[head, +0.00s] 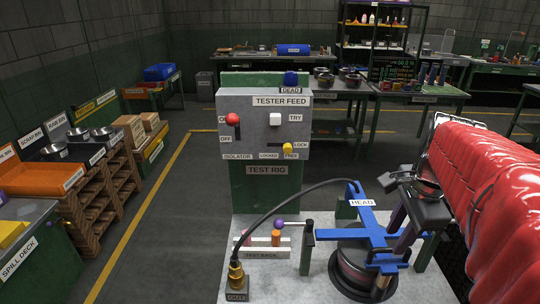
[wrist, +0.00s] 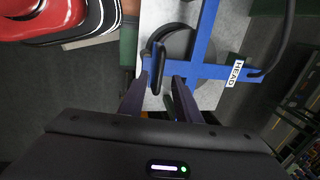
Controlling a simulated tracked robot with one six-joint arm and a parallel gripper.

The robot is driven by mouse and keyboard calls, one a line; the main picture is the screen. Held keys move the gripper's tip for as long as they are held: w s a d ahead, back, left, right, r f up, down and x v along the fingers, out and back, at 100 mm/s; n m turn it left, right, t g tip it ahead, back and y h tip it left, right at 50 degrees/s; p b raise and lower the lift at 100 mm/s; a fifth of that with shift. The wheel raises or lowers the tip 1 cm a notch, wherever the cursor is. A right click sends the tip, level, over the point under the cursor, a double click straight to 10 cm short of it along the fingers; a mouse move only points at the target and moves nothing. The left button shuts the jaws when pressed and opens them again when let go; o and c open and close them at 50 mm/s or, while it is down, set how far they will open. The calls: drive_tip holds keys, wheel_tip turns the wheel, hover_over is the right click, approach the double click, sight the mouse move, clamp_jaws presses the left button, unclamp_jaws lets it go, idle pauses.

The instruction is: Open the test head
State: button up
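The test head is a blue cross-shaped frame (head: 362,222) labelled HEAD, lying level over a round dark drum (head: 350,270) on the grey rig table. A black cable runs from it to a brass fitting (head: 236,274) at the table's front left. In the wrist view the blue frame (wrist: 205,45) crosses ahead of my gripper. My gripper (head: 388,250) reaches down at the right end of the frame. Its purple fingers (wrist: 162,80) stand apart, with a black rounded piece near their tips. Whether they touch the frame is unclear.
Behind stands the tester feed panel (head: 262,130) with a red isolator knob (head: 233,119), a white TRY button (head: 275,118) and a yellow lever (head: 287,148) at FREE. A purple-knobbed lever (head: 279,223) and test rack (head: 262,248) lie left of the head.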

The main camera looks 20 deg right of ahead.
sight(390, 249)
drive_tip(key=shift+w+d+f, duration=0.1)
drive_tip(key=shift+w+f, duration=0.1)
drive_tip(key=shift+f, duration=0.75)
drive_tip(key=shift+w+f, duration=0.15)
drive_tip(key=shift+f, duration=0.8)
drive_tip(key=shift+c, duration=0.2)
clamp_jaws()
drive_tip(key=shift+r, duration=0.1)
